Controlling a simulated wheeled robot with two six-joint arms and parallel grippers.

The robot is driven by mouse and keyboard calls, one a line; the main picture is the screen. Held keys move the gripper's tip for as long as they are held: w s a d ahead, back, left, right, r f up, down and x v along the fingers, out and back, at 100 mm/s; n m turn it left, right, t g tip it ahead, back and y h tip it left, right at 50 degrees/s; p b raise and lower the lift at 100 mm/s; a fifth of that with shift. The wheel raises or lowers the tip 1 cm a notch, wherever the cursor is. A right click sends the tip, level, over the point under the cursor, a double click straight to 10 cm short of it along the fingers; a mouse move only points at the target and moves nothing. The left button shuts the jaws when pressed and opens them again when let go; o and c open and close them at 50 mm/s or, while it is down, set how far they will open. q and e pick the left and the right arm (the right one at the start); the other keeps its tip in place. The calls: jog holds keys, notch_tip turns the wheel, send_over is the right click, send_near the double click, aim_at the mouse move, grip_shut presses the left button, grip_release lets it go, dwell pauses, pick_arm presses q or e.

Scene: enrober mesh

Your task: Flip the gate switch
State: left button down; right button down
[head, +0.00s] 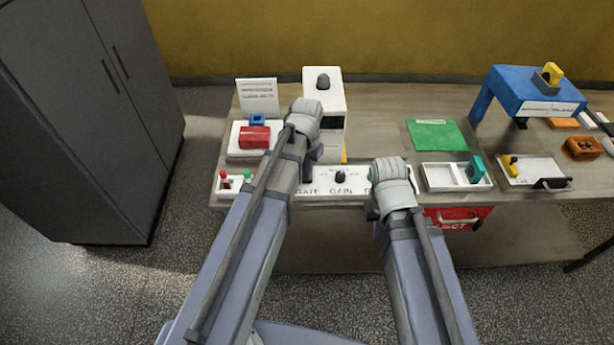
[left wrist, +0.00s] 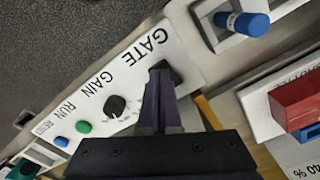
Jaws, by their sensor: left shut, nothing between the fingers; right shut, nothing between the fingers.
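The white control panel (head: 325,190) runs along the table's front edge, with the printed words GATE and GAIN and a dark gain knob (head: 340,177). In the left wrist view the GATE label (left wrist: 148,46) is clear, and a dark piece, seemingly the gate switch (left wrist: 174,72), stands beside it. My left gripper (head: 308,176) is shut and empty, fingers down at the GATE end. In the left wrist view its fingertips (left wrist: 160,72) overlap the dark piece; I cannot tell whether they touch or which way the switch leans. My right gripper (head: 371,182) is shut and empty over the panel's RUN end, its fingertips mostly hidden.
A white machine (head: 323,85) stands behind the panel. A red block (head: 254,137) sits on a white unit to its left. A green mat (head: 437,134), white trays (head: 440,184) and a blue stand (head: 520,92) occupy the right. A red bin (head: 458,217) hangs below the table edge.

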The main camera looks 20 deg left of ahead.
pick_arm(q)
jog(key=shift+f+b, duration=0.45)
jog(key=shift+f, duration=0.05)
jog(key=shift+r, duration=0.2)
notch_tip(320, 180, up, 7)
jog(key=p, duration=0.7)
jog(key=shift+f, duration=0.1)
jog(key=shift+d+f, duration=0.1)
jog(key=s+d+f+m+y+b, duration=0.1)
jog(key=s+d+f+b, duration=0.1)
jog(key=s+d, duration=0.8)
jog(key=s, duration=0.4)
jog(key=shift+s+d, duration=0.15)
